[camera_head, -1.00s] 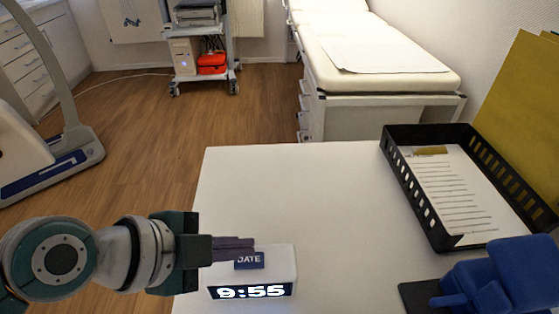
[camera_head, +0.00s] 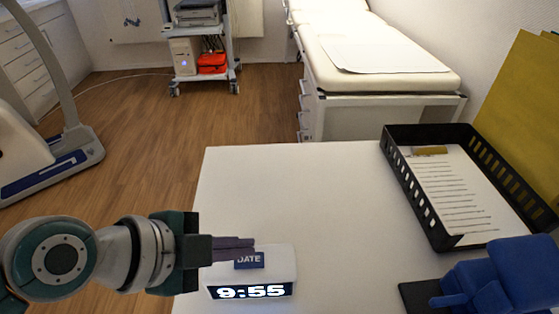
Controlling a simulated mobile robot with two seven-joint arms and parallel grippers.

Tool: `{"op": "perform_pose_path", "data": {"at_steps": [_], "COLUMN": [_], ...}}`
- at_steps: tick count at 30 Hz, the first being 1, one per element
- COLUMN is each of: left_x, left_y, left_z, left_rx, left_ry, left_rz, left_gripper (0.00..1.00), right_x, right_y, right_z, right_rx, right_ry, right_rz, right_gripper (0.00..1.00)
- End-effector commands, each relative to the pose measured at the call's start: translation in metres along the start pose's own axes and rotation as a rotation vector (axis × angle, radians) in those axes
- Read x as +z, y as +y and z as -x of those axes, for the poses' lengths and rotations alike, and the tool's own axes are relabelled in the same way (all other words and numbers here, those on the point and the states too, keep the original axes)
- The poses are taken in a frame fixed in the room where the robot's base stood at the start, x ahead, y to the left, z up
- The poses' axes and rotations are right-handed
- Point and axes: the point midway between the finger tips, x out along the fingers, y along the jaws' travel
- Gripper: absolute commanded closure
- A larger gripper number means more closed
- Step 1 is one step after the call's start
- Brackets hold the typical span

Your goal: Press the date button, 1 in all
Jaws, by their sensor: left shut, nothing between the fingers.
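A white clock box (camera_head: 281,262) stands at the front left of the white table, and its display (camera_head: 251,292) reads 9:55. My right gripper is not in view.
A black tray (camera_head: 411,190) with papers stands at the right of the white table (camera_head: 300,190). A blue object (camera_head: 500,275) on a dark base is at the front right. The table's middle is clear. An examination couch (camera_head: 380,70) stands beyond.

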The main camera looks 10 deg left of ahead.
Motion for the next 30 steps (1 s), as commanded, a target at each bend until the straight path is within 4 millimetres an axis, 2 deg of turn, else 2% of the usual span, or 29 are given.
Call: {"op": "perform_pose_path", "data": {"at_steps": [30], "left_x": [0.0047], "left_y": [0.0046], "left_z": [-0.0063], "left_rx": [0.000], "left_ry": [0.000], "left_rz": [0.000], "left_gripper": [1.00], "right_x": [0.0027], "right_y": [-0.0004], "right_z": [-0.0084], "right_rx": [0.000], "right_ry": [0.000], "right_rz": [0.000], "right_gripper": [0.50]}}
